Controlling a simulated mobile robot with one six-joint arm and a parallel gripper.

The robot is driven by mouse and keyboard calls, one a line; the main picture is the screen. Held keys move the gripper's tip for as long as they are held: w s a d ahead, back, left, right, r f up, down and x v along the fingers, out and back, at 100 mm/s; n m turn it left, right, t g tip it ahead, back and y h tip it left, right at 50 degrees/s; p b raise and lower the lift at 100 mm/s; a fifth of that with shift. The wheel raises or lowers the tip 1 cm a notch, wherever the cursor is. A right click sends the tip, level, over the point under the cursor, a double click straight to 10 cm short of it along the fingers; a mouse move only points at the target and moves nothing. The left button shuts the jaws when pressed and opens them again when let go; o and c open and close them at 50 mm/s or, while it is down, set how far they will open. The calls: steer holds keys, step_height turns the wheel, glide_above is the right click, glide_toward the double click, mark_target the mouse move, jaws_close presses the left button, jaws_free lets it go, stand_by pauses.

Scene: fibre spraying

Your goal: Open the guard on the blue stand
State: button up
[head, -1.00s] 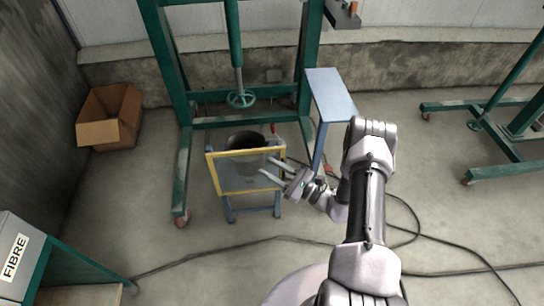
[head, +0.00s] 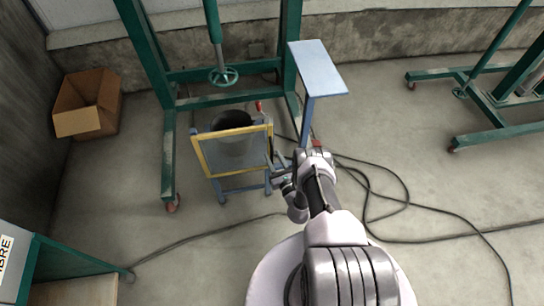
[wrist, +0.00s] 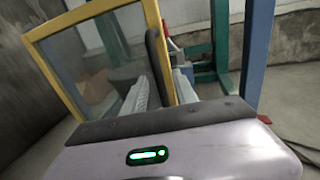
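The guard (head: 197,155) is a clear panel in a yellow frame on the front of the blue stand (head: 222,198). It looks shut, with a dark bucket (head: 232,119) behind it. My gripper (head: 275,164) is at the guard's right edge, fingers pointing at it. In the wrist view the guard's yellow frame (wrist: 75,22) fills the upper left. A dark upright bar (wrist: 158,68), perhaps a handle, shows by its right post. My fingers (wrist: 162,90) look apart on either side of this bar; I cannot tell whether they touch it.
A blue side table (head: 318,68) stands right of the stand. A green frame (head: 168,150) with a handwheel rises behind. A cardboard box (head: 88,105) is at the left. Cables (head: 408,205) lie on the floor at the right. Floor in front of the stand is mostly clear.

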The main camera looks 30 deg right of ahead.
steer(key=shift+w, duration=0.95)
jaws_close()
steer(key=shift+d, duration=0.1)
stand_by(0.6)
